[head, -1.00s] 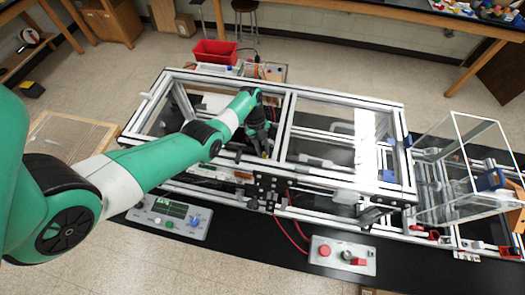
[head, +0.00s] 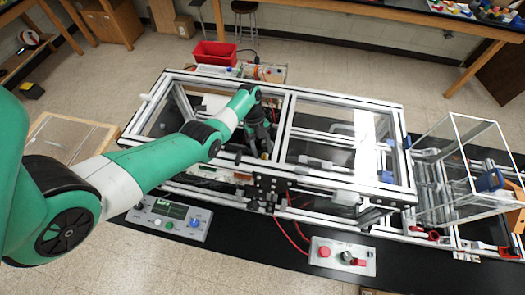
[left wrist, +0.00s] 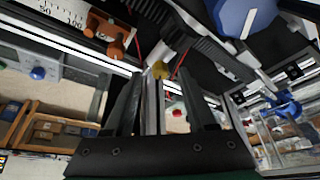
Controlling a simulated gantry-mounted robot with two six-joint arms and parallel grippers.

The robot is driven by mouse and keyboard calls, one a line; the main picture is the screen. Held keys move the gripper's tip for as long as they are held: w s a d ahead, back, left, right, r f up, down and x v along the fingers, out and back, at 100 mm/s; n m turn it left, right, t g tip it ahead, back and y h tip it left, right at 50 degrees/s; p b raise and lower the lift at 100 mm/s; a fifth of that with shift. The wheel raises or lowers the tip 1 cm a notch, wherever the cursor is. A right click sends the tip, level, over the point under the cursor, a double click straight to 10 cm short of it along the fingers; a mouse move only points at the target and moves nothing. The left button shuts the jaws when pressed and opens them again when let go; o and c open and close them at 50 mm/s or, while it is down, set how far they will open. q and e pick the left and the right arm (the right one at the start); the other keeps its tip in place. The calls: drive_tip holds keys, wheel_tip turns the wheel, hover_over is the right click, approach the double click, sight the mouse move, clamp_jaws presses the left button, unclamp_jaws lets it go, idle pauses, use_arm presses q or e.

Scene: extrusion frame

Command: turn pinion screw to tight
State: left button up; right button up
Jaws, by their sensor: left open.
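My left gripper (head: 262,152) reaches down inside the extrusion frame, in its left half. In the left wrist view its two fingers (left wrist: 160,88) are open and nothing is between them that I can make out as held. A small brass-coloured piece (left wrist: 161,70), which looks like the pinion screw, shows just beyond the fingertips; whether they touch it I cannot tell. Black toothed racks (left wrist: 210,45) run beside it. An orange-brown knob (left wrist: 107,30) and a blue knob with a white line (left wrist: 242,14) are near. My right gripper is in neither view.
The aluminium frame (head: 345,97) surrounds my gripper with bars. A grey control box with a screen (head: 170,218) and a button box (head: 342,257) stand in front. A clear box (head: 455,170) is at the right, a red bin (head: 214,53) behind.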

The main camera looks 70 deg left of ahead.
use_arm(q)
drive_tip(key=p+v, duration=0.1)
drive_tip(key=v, duration=0.9)
drive_tip(key=shift+r, duration=0.3)
